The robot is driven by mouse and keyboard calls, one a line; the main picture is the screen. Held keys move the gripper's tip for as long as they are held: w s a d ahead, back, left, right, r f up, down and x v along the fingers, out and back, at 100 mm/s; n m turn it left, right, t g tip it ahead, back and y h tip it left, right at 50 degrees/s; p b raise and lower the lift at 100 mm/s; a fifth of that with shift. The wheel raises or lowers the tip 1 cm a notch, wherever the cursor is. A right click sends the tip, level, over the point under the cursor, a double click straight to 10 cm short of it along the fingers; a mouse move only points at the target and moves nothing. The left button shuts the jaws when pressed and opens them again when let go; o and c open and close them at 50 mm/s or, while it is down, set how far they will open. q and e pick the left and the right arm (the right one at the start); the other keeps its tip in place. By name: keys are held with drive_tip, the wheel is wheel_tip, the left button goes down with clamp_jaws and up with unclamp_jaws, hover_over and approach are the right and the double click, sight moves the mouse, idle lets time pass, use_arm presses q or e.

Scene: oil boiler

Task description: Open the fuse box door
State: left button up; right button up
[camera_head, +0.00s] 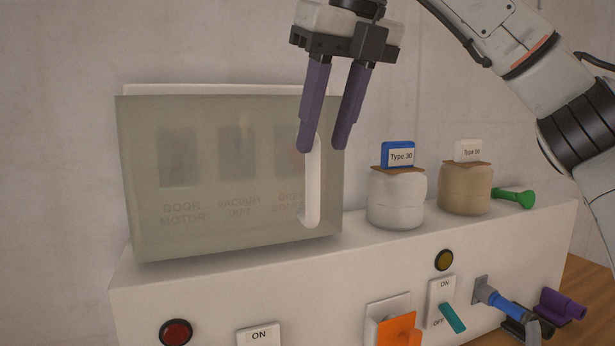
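The fuse box (130,89) has a translucent greenish-grey door (230,220), which looks shut. Blurred labels and switches show through it. A white vertical handle (314,190) is on the right part of the door. My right gripper (322,150) points down with two purple fingers apart, in front of the door's right side. The fingertips overlap the upper part of the handle in the picture, one on each side of it. I cannot tell whether they touch it. My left gripper is not in view.
A white jar (396,200) labelled Type 30 and a tan jar (465,190) stand right of the box, beside a green object (515,198). The panel front (215,295) below carries a red button (175,332), a teal switch (453,318) and an orange part (398,330).

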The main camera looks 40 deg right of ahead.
sight(317, 165)
drive_tip(key=x, duration=0.8)
clamp_jaws()
